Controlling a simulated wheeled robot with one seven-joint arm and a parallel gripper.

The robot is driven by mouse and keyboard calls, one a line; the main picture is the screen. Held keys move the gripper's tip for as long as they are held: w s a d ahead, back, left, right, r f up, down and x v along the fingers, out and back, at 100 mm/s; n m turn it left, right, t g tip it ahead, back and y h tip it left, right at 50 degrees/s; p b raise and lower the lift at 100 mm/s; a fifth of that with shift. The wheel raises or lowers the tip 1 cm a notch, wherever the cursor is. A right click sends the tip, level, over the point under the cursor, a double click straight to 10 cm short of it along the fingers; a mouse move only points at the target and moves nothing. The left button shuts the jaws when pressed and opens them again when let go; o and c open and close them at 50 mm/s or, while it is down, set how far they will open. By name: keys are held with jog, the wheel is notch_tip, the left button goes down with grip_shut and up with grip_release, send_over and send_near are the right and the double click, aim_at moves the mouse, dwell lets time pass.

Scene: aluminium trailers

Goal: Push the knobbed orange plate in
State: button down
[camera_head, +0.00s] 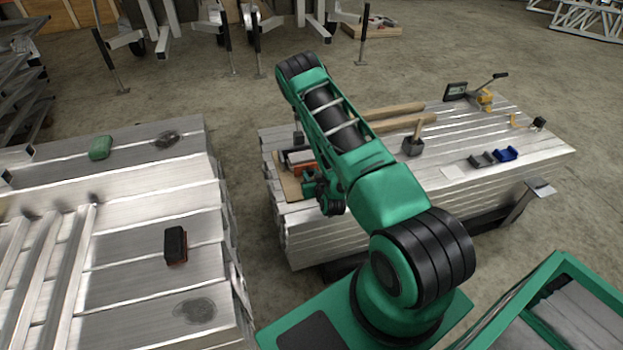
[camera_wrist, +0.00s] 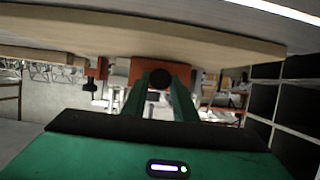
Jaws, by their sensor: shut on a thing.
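The orange plate (camera_wrist: 144,70) shows in the wrist view behind my fingers, below the edge of a pale wooden board. Its dark round knob (camera_wrist: 160,77) sits between the two green fingers of my gripper (camera_wrist: 160,90), which is shut on it. In the head view an orange part (camera_head: 304,167) shows at the left end of the work stack, beside my gripper (camera_head: 318,192). My arm and gripper hide much of the plate there, so how far it stands out cannot be told.
The wooden board (camera_head: 287,183) lies on the metal stack (camera_head: 465,150). Another metal stack (camera_head: 150,260) stands left, across a floor gap. An orange piece with a black knob (camera_wrist: 91,86) hangs nearby.

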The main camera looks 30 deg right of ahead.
jog(key=shift+a, duration=0.25)
jog(key=c, duration=1.5)
grip_release()
jog(key=shift+w, duration=0.1)
jog(key=shift+o, duration=0.3)
jog(key=shift+d, duration=0.1)
jog(key=v, duration=1)
jog(key=shift+s, duration=0.4)
